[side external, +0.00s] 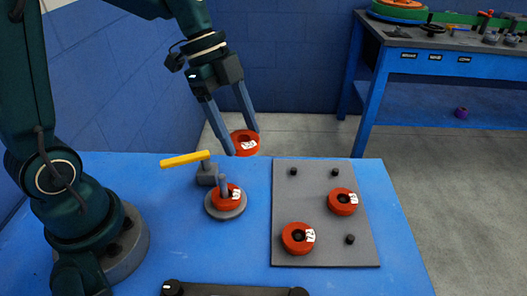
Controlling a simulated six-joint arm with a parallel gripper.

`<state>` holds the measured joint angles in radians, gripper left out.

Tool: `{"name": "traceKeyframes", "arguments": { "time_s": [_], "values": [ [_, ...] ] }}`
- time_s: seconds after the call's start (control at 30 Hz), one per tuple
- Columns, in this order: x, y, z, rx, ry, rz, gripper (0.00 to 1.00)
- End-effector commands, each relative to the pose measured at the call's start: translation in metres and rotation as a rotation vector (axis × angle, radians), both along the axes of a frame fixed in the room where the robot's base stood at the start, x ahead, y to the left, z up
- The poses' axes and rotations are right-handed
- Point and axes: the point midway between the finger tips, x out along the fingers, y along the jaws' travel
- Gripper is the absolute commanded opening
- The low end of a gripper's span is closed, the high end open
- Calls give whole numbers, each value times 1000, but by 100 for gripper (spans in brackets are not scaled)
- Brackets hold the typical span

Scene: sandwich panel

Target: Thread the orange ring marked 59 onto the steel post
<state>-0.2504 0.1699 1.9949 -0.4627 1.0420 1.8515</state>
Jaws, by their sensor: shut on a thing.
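My gripper (242,141) is shut on an orange-red ring (246,149) with a white label; its number is too small to read surely. The held ring is in the air, above and a little right of the steel post (222,183), apart from it. The post stands on a round grey base (225,214). Another orange ring (231,204) sits low around the post, its label also hard to read.
A yellow lever (185,159) on a grey block (207,174) stands close behind and left of the post. A dark pegboard (325,215) at right bears two orange rings, one apparently marked 72 (297,241), the other farther back (342,204). Clear blue table lies between.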

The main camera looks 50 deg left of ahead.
Motion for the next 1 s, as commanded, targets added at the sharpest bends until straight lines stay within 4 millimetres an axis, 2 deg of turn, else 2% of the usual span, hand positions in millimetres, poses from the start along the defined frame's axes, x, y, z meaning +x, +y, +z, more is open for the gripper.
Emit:
{"name": "traceKeyframes", "arguments": {
  "time_s": [0.03,0.1,0.27,0.47,1.0],
  "values": [
    [-15,0,6,2,-6,-59,13],
    [-31,-2,10,2,-6,-113,13],
    [-50,-1,17,3,-5,-124,13],
    [-50,4,19,1,-1,-88,13],
    [-49,4,-21,1,-1,-87,13]
  ]
}}
